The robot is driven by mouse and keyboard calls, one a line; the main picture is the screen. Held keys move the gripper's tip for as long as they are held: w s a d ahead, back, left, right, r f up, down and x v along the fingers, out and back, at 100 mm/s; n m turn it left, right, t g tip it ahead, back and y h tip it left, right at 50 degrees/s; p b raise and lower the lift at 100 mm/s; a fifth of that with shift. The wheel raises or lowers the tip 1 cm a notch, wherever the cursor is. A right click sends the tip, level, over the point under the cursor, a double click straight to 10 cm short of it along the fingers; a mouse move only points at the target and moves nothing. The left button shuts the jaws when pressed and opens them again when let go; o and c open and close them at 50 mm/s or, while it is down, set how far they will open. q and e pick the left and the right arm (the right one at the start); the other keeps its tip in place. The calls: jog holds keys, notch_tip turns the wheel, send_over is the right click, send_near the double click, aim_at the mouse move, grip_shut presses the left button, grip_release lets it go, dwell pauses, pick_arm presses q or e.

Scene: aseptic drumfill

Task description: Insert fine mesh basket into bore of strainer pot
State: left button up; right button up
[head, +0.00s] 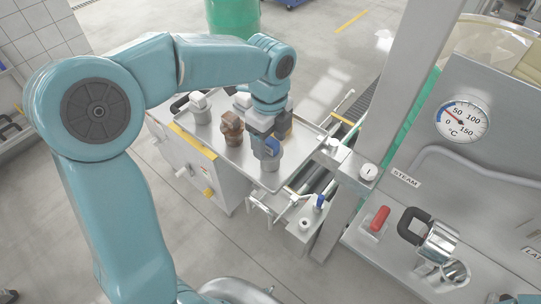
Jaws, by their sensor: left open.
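My left gripper (264,138) reaches down over the metal tray (225,150), open, its fingers just above or around the top of a grey cylinder (266,165) with a blue part on it. This cylinder may be the fine mesh basket; its mesh is too small to make out. I cannot tell whether the fingers touch it. A shiny metal cylinder (440,243) with a black handle is on the panel at lower right; it may be the strainer pot. Its bore is not clearly visible. My right gripper is out of view.
On the tray stand a pale capped piece (200,108), a copper-brown piece (231,130) and another brown piece (286,127), partly hidden. A steel post (382,110) stands between tray and panel. The panel carries a gauge (462,121) and a red handle (379,219).

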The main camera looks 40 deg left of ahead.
pick_arm(q)
jog(key=shift+r, duration=0.1)
jog(key=shift+s+d, duration=0.1)
jog(key=c, duration=1.2)
notch_tip(320, 180, up, 6)
jog(key=p, duration=0.5)
jog(key=shift+r+p, duration=0.15)
jog(key=shift+p, duration=0.2)
jog(key=shift+r+p, duration=0.95)
jog(key=shift+r, duration=0.2)
jog(key=shift+f, duration=0.1)
